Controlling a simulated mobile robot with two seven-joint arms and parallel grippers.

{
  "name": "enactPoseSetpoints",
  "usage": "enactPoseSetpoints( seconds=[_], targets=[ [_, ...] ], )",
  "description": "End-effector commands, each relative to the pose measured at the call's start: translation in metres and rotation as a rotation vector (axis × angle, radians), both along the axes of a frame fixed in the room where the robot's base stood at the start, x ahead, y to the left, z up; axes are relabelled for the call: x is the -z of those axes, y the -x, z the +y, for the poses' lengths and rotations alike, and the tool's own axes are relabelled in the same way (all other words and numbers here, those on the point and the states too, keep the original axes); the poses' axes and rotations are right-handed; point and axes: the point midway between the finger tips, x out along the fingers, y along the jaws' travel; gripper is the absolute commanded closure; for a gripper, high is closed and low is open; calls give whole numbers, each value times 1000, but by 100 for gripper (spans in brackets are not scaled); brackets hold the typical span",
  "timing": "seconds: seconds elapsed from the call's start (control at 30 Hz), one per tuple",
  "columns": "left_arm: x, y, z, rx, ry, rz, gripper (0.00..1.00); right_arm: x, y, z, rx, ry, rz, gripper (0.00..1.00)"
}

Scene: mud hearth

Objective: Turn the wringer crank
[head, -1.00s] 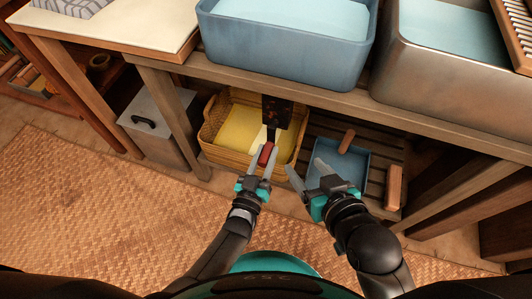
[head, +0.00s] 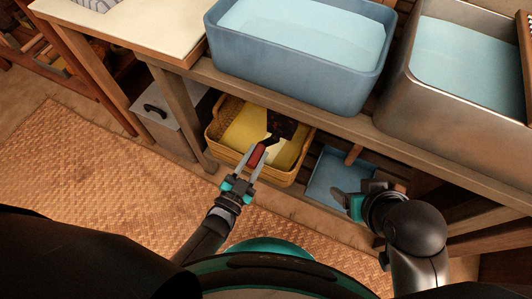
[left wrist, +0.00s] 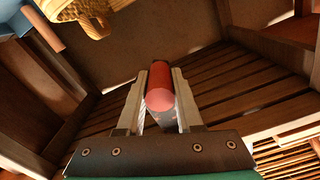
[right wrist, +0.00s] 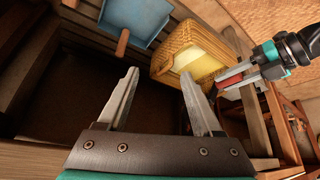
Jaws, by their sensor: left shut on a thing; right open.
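The crank has a red handle (head: 257,155) on a dark metal arm, which runs up to a black plate (head: 283,126) in front of the basket under the bench. My left gripper (head: 259,158) is shut on the red handle. In the left wrist view the handle (left wrist: 160,88) lies between the two fingers, its round end facing the camera. My right gripper (head: 339,199) is apart from the crank, to its right, near the blue tray. In the right wrist view its fingers (right wrist: 160,73) are spread and empty. The wringer rollers cannot be made out.
A wicker basket (head: 215,153) with yellow contents and a blue tray (head: 322,185) sit on the low shelf. A grey box (head: 170,125) stands left. A blue basin (head: 295,75) and a metal basin (head: 405,105) are above. The woven mat (head: 110,185) is open floor.

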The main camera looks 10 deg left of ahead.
Motion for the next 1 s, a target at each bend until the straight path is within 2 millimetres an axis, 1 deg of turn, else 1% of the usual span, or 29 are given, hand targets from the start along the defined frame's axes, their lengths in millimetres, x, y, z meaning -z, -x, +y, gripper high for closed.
enactPoseSetpoints(
  seconds=[0.03, 0.23, 0.6, 1.0],
  targets=[
    [-4, -3, 3, -1, -42, -16, 100, -2, 2, -3, 5, 8, 17, 33],
    [-12, -6, 11, -1, -223, -75, 100, -7, 15, -14, 26, 39, 100, 33],
    [-30, -9, 22, -2, -557, -184, 100, 21, 12, -12, 23, 42, 137, 33],
    [-53, -10, 27, -4, -918, -302, 100, 51, 13, -12, 21, 47, 178, 33]
  ],
)
